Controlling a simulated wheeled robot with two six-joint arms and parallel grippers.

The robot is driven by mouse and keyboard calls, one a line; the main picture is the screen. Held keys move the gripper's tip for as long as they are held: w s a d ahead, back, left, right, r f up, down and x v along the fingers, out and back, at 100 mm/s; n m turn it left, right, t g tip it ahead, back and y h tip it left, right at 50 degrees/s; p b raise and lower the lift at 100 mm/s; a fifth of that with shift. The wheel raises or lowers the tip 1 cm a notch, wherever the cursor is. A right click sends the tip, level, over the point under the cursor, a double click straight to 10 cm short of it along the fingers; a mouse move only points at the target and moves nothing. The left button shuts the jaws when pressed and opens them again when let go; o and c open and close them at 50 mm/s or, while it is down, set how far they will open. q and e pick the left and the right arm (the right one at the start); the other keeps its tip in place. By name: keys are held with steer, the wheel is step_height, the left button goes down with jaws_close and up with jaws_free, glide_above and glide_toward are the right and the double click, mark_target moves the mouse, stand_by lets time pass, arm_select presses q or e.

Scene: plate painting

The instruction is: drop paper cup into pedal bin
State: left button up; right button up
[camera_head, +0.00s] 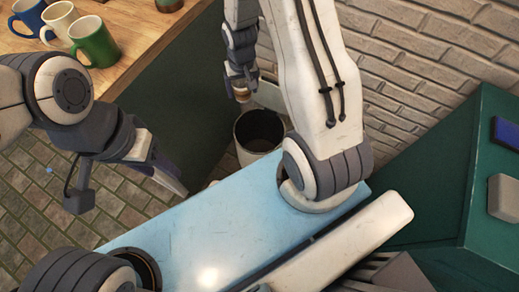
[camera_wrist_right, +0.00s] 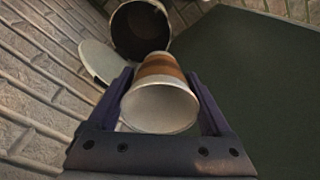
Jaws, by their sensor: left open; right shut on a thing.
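A paper cup (camera_wrist_right: 160,104), white with a brown band, sits between the fingers of my right gripper (camera_wrist_right: 162,84), which is shut on it. In the head view the cup is small and partly hidden at my right gripper (camera_head: 241,94). The pedal bin (camera_head: 259,131) stands on the floor just below and beyond it, its dark mouth open. In the right wrist view the open bin (camera_wrist_right: 140,30) is ahead of the cup at the top, its pale lid (camera_wrist_right: 100,61) swung to the left. My left gripper (camera_head: 130,190) is open and empty over the floor at left.
A wooden counter (camera_head: 140,58) with blue, white and green mugs (camera_head: 93,40) is at the upper left, its dark green side facing the bin. A brick wall (camera_head: 430,50) stands behind. A green cabinet (camera_head: 460,180) is at right.

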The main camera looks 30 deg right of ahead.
steer(key=w+d+f+m+b, duration=0.1)
steer(key=d+f+m+b, duration=0.1)
steer(key=f+b, duration=1.1)
steer(key=w+d+f+m+b, duration=0.1)
steer(key=d+f+b, duration=0.3)
steer(key=f+b, duration=0.8)
steer(key=w+d+f+m+b, duration=0.1)
steer(key=d+f+b, duration=0.3)
steer(key=f+b, duration=0.9)
steer(key=shift+f+m+h+b, duration=0.3)
steer(key=shift+f+m+h, duration=0.15)
steer(key=shift+m, duration=0.45)
steer(key=shift+w, duration=0.1)
steer(key=o, duration=1.1)
steer(key=r+p, duration=0.2)
steer(key=r, duration=0.1)
steer(key=r+p, duration=0.2)
steer(key=r, duration=0.2)
steer(key=s+a+r+p, duration=0.1)
steer(key=r, duration=0.2)
steer(key=shift+r+p, duration=0.2)
steer(key=shift+p, duration=0.2)
